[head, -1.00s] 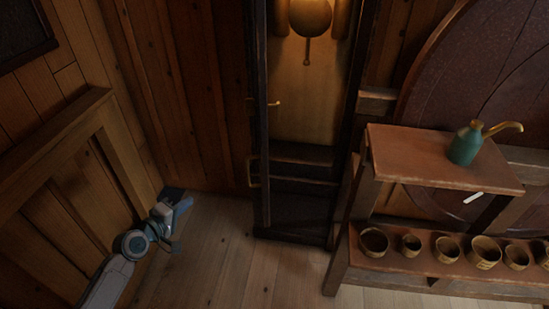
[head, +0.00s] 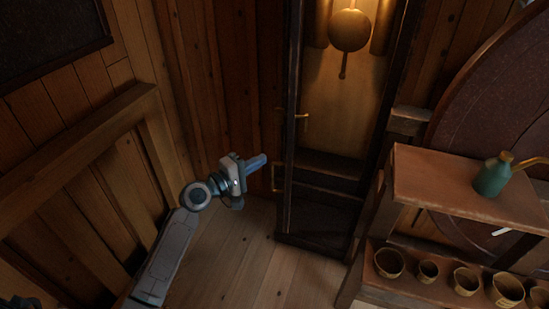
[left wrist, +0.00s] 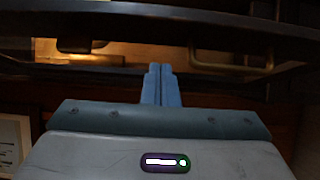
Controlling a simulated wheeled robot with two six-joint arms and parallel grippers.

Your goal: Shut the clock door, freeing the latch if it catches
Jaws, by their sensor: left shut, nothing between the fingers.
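The tall clock case (head: 393,125) stands open at the centre right, its pendulum (head: 349,30) and lit interior showing. Its dark narrow door (head: 292,90) stands out nearly edge-on at the left side of the opening. A brass latch piece (head: 304,117) is on the door's inner side, and a brass handle (head: 274,178) is lower on its outer side. My left gripper (head: 262,160) is shut and empty, just left of the handle, apparently apart from it. In the left wrist view its fingers (left wrist: 161,82) are together, with the handle (left wrist: 232,69) ahead to the right. My right gripper is not in view.
A wooden bench (head: 462,180) right of the clock holds a green oil can (head: 493,178), with several bowls on its lower shelf. Wooden panelling (head: 85,190) is on the left. The floor (head: 235,265) before the clock is clear.

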